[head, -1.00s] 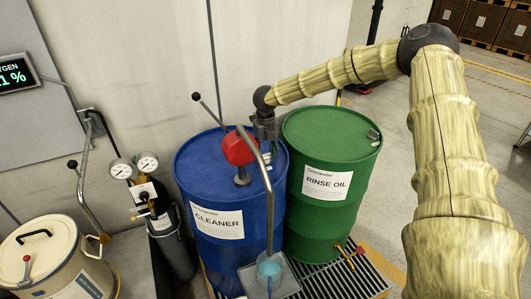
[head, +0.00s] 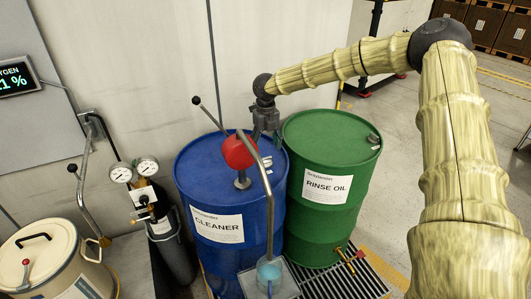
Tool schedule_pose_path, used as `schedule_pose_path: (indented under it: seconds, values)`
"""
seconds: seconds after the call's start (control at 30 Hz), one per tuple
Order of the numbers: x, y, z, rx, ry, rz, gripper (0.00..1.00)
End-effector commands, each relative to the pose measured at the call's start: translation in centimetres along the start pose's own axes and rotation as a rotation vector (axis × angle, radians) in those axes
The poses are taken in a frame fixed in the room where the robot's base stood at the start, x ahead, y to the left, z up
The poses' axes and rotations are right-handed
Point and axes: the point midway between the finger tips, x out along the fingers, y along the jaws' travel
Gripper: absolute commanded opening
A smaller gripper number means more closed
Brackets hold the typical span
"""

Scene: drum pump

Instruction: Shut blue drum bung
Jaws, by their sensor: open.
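The blue drum (head: 222,255), labelled CLEANER, stands upright with a red-headed hand pump (head: 238,152) on its lid. A small grey fitting, seemingly its bung (head: 267,162), shows on the lid at the right of the pump; it is too small to tell whether it is open or shut. My gripper (head: 265,137) points down above the right rear of the blue lid, behind the bung in the picture. Its jaws are open and I see nothing between them. The pump's bent spout pipe passes close in front of the bung.
The green RINSE OIL drum (head: 318,225) stands close at the right, with a grey fitting (head: 374,139) on its lid. A light blue cup (head: 268,271) sits under the spout. A gas cylinder with gauges (head: 170,245) and a cream vessel (head: 60,265) stand left. The wall is close behind.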

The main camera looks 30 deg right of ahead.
Motion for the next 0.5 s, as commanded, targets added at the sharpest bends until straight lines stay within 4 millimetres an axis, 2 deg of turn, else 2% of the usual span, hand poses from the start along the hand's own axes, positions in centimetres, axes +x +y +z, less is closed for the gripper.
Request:
schedule_pose_path:
  seconds: [0.1,0.23,0.5]
  values:
    - [-2.3,0.0,0.1,0.001,-0.003,0.001,0.66]
    - [-4.4,0.0,0.1,0.0,-0.003,0.002,0.66]
    - [-6.7,0.0,0.1,0.0,-0.002,0.001,0.66]
